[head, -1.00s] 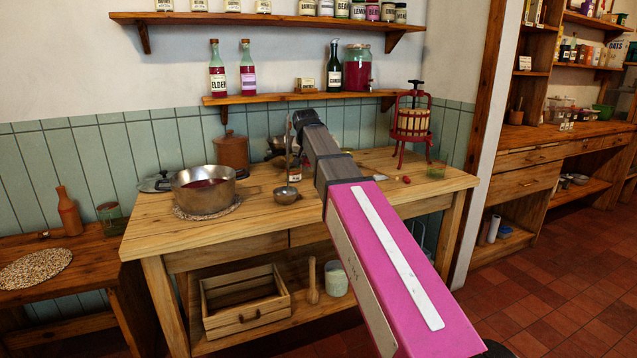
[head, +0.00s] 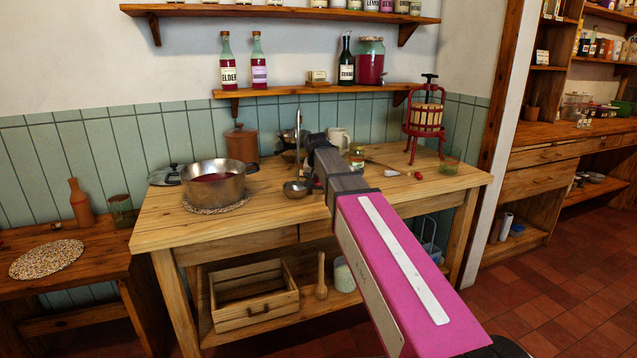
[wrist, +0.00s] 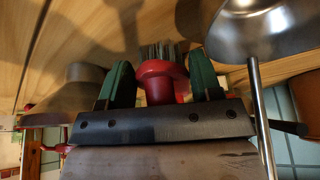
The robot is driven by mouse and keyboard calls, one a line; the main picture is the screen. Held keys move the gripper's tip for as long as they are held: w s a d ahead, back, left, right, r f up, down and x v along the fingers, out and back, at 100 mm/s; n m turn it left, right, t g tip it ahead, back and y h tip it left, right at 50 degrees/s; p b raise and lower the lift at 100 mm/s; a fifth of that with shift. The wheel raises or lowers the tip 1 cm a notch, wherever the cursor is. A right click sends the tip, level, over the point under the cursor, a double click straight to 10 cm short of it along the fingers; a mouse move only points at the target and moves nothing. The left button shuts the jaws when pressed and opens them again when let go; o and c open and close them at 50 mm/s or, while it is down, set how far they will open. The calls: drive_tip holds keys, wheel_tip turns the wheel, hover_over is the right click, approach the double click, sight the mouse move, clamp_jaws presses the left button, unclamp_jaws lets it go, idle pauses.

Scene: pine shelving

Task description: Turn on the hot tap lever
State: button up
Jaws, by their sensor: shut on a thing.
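I can make out no tap or hot tap lever in either view. My gripper (head: 318,142) is low over the back half of the pine worktable (head: 270,218), just right of the ladle (head: 298,187). In the head view my arm hides its fingers. In the wrist view my gripper (wrist: 162,74) has its two green fingers on either side of a red piece (wrist: 162,70) with grey bristles, like a brush, and is shut on it. The steel ladle bowl (wrist: 262,30) is beside it at upper right. In the head view the red piece is hidden.
A steel pot (head: 214,184) stands left on a woven mat. A brown canister (head: 242,145), white jug (head: 341,139) and small jar (head: 357,157) are behind. A shelf (head: 300,91) runs above.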

drive_tip(key=shift+f, duration=0.15)
drive_tip(key=o, duration=0.5)
drive_tip(key=shift+o, duration=0.2)
drive_tip(key=v, duration=1.2)
